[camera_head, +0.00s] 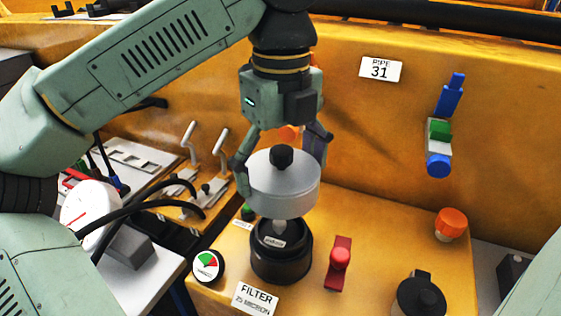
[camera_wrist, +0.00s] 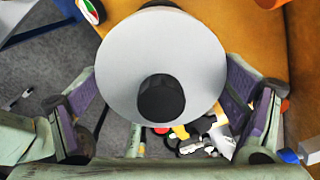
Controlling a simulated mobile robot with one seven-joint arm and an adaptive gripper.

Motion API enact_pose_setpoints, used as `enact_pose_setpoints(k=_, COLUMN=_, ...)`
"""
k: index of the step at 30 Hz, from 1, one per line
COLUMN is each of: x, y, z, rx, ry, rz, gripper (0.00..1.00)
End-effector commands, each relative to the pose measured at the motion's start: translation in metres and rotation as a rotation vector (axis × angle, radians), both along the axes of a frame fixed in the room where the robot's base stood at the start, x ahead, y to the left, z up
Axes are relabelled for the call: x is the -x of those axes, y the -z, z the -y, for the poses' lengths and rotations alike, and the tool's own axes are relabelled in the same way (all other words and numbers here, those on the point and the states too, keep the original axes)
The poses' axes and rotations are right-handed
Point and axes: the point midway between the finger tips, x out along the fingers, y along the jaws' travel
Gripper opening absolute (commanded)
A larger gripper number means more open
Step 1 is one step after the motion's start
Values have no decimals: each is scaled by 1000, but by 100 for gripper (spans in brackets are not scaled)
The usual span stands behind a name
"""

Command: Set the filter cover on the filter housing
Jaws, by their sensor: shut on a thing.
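The filter cover (camera_head: 284,190) is a light grey round lid with a black knob on top. My gripper (camera_head: 282,168) is shut on the cover's sides and holds it roughly level. The filter housing (camera_head: 281,262) is a black round cup on the orange surface, with a pale labelled part showing inside its open top. The cover hangs just above the housing, apart from it in the head view. In the wrist view the cover (camera_wrist: 160,62) sits between the two purple-padded fingers and hides nearly all of the housing.
A red valve handle (camera_head: 338,264) stands right of the housing, and a black knobbed part (camera_head: 419,294) farther right. A gauge (camera_head: 208,265) and a FILTER sign (camera_head: 256,298) are at the front left. An orange knob (camera_head: 451,223) is at the right. The orange wall rises behind.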

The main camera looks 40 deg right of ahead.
Motion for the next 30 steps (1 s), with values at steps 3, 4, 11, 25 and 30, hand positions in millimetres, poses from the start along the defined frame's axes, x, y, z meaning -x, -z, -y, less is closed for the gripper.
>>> enact_pose_setpoints(k=3, x=0, y=0, z=0, rx=0, ry=-2, rz=1, gripper=51)
enact_pose_setpoints(k=4, x=0, y=0, z=0, rx=0, ry=-2, rz=1, gripper=51)
enact_pose_setpoints(k=11, x=0, y=7, z=0, rx=0, ry=-3, rz=1, gripper=51)
enact_pose_setpoints(k=25, x=0, y=50, z=0, rx=-1, ry=-4, rz=1, gripper=51)
enact_pose_setpoints(k=30, x=0, y=57, z=0, rx=0, ry=-3, rz=1, gripper=51)
